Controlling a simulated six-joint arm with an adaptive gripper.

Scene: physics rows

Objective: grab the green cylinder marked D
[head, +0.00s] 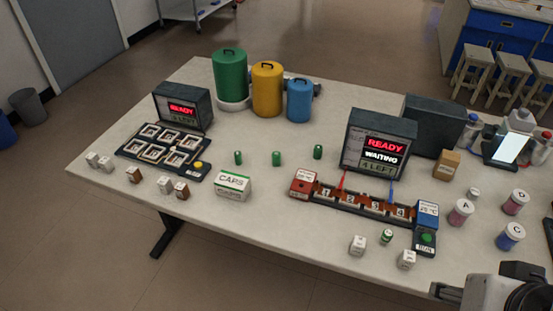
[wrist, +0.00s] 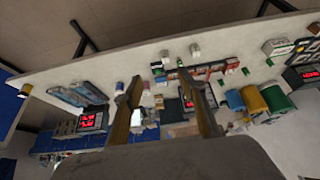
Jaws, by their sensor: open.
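Three small green cylinders stand upright in a loose row mid-table in the head view: a left one (head: 238,157), a middle one (head: 276,158) and a right one (head: 318,151). Another small green cylinder (head: 387,236) with a pale top stands near the front edge, between white cubes. I cannot read a D on any of them. A pink jar (head: 515,202) at the right has a D on its white lid. My gripper (wrist: 165,82) is open and empty in the wrist view, apart from the table things. Part of my arm shows at the head view's lower right.
A numbered rack (head: 362,206) with red and blue end blocks lies before a READY screen (head: 380,138). White cubes (head: 357,245) (head: 407,259) flank the front green cylinder. A CAPS box (head: 233,186) and large canisters (head: 267,90) stand left. Jars A (head: 460,212) and C (head: 510,237) stand right.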

